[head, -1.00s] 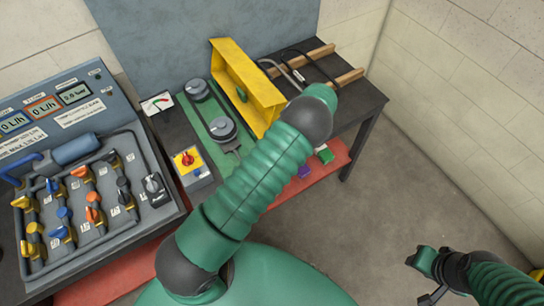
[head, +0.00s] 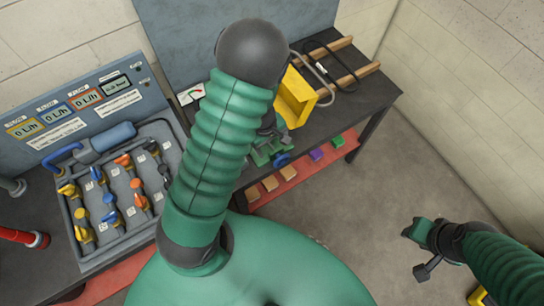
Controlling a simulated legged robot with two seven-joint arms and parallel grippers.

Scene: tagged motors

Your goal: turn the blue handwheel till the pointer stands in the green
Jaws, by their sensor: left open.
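A small blue handwheel (head: 282,159) shows at the front edge of the dark table, low on the belt machine. My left arm rises across the middle of the head view and hides most of the machine. Part of my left gripper (head: 267,148) shows just left of the wheel, half hidden behind the arm. It is open. I cannot tell whether it touches the wheel. A white dial (head: 190,95) with a coloured scale stands left of the arm; its pointer is too small to read. My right gripper (head: 420,250) hangs over the floor at lower right, far from the wheel; its jaws are unclear.
A yellow guard (head: 297,97) stands on the machine beside my arm. A red shelf (head: 300,172) below carries several small blocks. A valve panel (head: 128,228) with coloured levers fills the left. The floor (head: 350,230) at right is open.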

